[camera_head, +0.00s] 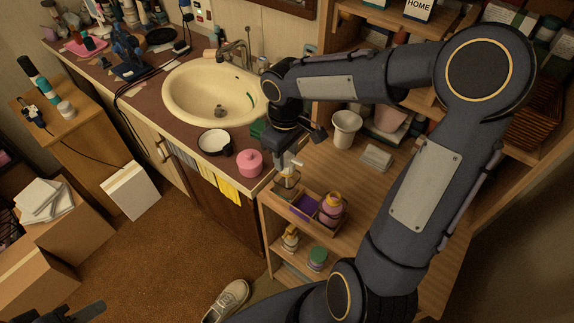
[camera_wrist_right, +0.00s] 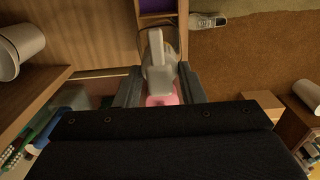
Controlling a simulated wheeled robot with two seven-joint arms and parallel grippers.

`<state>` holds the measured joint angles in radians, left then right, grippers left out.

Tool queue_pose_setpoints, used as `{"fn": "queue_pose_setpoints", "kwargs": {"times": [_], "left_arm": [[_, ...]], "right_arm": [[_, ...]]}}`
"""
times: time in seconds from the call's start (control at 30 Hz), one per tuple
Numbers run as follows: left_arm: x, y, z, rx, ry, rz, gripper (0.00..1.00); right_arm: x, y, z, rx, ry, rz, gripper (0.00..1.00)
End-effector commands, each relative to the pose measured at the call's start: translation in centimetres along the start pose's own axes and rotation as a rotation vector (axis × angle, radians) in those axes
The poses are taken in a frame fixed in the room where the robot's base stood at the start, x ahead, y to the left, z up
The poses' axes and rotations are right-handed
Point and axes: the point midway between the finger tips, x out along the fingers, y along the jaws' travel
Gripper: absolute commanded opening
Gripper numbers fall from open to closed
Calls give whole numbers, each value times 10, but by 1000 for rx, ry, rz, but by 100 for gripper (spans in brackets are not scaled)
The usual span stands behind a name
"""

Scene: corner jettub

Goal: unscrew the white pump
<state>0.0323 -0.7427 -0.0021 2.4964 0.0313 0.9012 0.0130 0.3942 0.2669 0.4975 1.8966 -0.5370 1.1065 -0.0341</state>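The white pump (camera_head: 287,165) tops a small clear bottle (camera_head: 285,180) in the wooden organizer at the counter's corner. My right gripper (camera_head: 284,157) points down over it and partly hides it. In the right wrist view the pump (camera_wrist_right: 157,48) with its long nozzle lies between the two spread fingers of my right gripper (camera_wrist_right: 160,72). I cannot make out contact between fingers and pump. My left gripper (camera_head: 88,312) is only partly in view as a dark shape at the lower left, and its opening does not show.
The organizer (camera_head: 299,222) also holds a purple-and-orange bottle (camera_head: 331,207). A white cup (camera_head: 345,130) is right of the gripper. A shoe (camera_head: 226,300) lies on the floor.

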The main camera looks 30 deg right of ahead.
Motion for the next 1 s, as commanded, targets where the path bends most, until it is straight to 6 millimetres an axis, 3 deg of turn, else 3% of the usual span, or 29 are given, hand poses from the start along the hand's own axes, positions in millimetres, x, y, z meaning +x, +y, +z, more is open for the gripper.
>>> {"fn": "queue_pose_setpoints", "kwargs": {"times": [0.2, 1.0], "left_arm": [[0, 0, 0, 0, 0, 0, 36], [-27, 12, -13, 0, 0, 0, 36]], "right_arm": [[0, 0, 0, -1, 0, 0, 12], [-2, -2, 1, -522, -1, -1, 12]]}}
